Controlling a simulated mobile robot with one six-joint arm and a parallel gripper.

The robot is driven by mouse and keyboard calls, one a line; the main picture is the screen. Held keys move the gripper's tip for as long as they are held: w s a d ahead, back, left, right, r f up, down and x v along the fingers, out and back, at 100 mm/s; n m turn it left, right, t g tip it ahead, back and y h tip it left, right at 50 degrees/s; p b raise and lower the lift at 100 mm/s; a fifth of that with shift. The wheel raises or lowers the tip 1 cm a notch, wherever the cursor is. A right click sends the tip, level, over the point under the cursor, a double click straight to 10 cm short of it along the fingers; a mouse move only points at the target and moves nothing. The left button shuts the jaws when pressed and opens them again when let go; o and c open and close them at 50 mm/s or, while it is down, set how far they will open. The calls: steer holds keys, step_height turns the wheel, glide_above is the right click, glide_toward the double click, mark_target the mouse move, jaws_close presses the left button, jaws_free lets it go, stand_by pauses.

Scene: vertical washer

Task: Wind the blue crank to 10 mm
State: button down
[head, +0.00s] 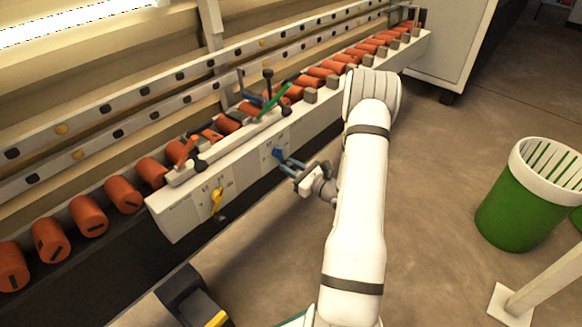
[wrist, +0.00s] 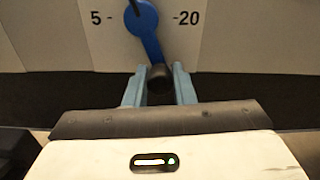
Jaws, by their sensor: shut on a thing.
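The blue crank (head: 277,153) is on a pale panel on the front face of the long white machine beam. In the wrist view the blue crank (wrist: 146,32) hangs down from its hub, tilted slightly so its lower end sits to the right. A dark knob (wrist: 159,76) is at its lower end. The panel (wrist: 78,47) reads "5" left of the crank and "20" right of it; its other marks are out of view. My gripper (head: 289,163) reaches the crank from the front. In the wrist view its fingers (wrist: 158,72) are shut on the knob.
A yellow crank (head: 216,200) is on the beam left of the blue one. Red and green levers (head: 273,102) stand on top, near a row of orange rollers (head: 88,215). A green bin (head: 522,205) stands right. Floor in front is mostly clear.

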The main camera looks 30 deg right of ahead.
steer(key=shift+w+d+r+n+b, duration=0.2)
steer(key=shift+d+n+b, duration=0.15)
steer(key=shift+n, duration=0.55)
steer(key=c, duration=1.2)
jaws_free()
steer(key=shift+s, duration=0.1)
steer(key=p+v, duration=0.2)
steer(key=v, duration=0.5)
steer(key=shift+s+d, duration=0.15)
steer(key=shift+s, duration=0.15)
